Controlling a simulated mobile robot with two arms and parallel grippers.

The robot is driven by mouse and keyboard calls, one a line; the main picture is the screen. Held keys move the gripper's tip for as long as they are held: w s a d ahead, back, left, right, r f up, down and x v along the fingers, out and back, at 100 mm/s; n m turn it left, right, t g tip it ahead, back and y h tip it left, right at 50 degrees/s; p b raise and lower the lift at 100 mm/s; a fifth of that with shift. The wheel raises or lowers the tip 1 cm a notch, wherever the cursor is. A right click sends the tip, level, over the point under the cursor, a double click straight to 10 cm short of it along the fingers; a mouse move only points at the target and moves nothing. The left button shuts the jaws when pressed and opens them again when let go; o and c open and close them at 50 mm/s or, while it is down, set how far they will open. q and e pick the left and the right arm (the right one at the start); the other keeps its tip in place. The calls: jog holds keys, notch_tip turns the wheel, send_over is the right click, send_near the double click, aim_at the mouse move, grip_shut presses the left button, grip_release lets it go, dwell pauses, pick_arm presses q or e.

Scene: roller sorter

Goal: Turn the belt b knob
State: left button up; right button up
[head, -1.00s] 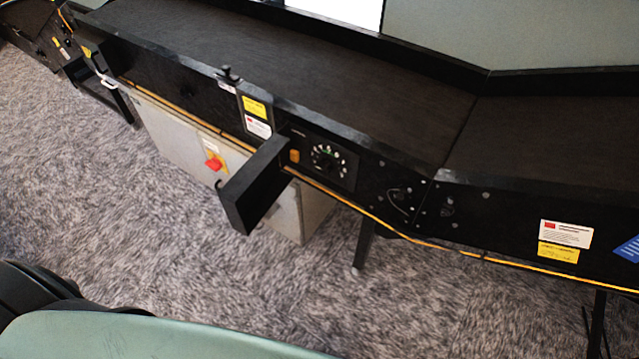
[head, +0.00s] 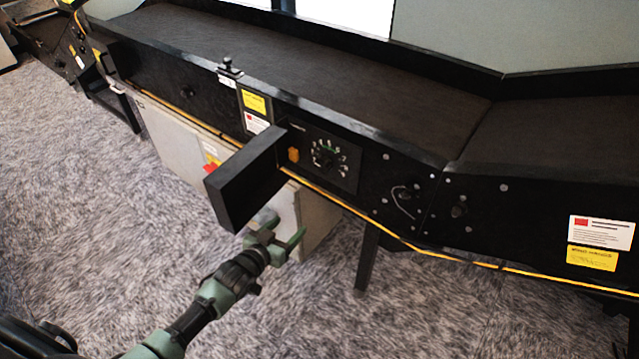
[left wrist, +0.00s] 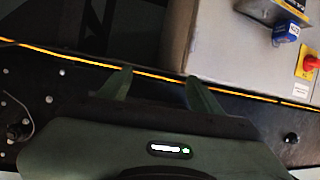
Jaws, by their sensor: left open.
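A black dial knob (head: 323,158) with a white number scale around it sits on a black panel on the conveyor's side, in the head view. The panel's lettering is too small to read, so I cannot confirm it is belt b. My left gripper (head: 286,228) is open and empty, below the knob and apart from it, in front of the grey cabinet. Its two green fingers (left wrist: 160,88) stand apart with nothing between them in the left wrist view. The dial does not show there; the gripper body covers much of the conveyor side. My right gripper is not in view.
A black box-like guard (head: 238,188) juts out just left of the dial, close to my gripper. An orange button (head: 293,155) lies between them. A yellow cable (head: 350,204) runs below. The grey cabinet (left wrist: 215,50) stands under the conveyor. Carpet is clear in front.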

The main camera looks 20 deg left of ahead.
aim_at(322, 167)
pick_arm(q)
jog(key=w+d+r+t+h+b, duration=0.1)
jog(key=w+d+r+t+b, duration=0.1)
jog(key=r, duration=0.5)
jog(key=w+d+r+t+h+b, duration=0.1)
jog(key=w+d+r+t+h, duration=0.15)
jog(key=r, duration=0.45)
jog(key=shift+m+g+y, duration=0.35)
jog(key=shift+m+g, duration=0.05)
jog(key=shift+g, duration=0.05)
jog(key=x, duration=0.2)
jog(key=b+x, duration=0.1)
jog(key=x, duration=0.3)
jog(key=shift+w+a+f, duration=0.1)
jog(key=shift+a+f, duration=0.15)
jog(key=shift+a, duration=0.15)
jog(key=shift+w+d+b, duration=0.2)
jog(key=shift+w+b, duration=0.1)
jog(key=shift+w, duration=0.25)
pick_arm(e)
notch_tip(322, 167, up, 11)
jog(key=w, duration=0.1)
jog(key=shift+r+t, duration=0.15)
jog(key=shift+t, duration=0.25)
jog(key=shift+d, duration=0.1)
pick_arm(q)
jog(key=c, duration=1.4)
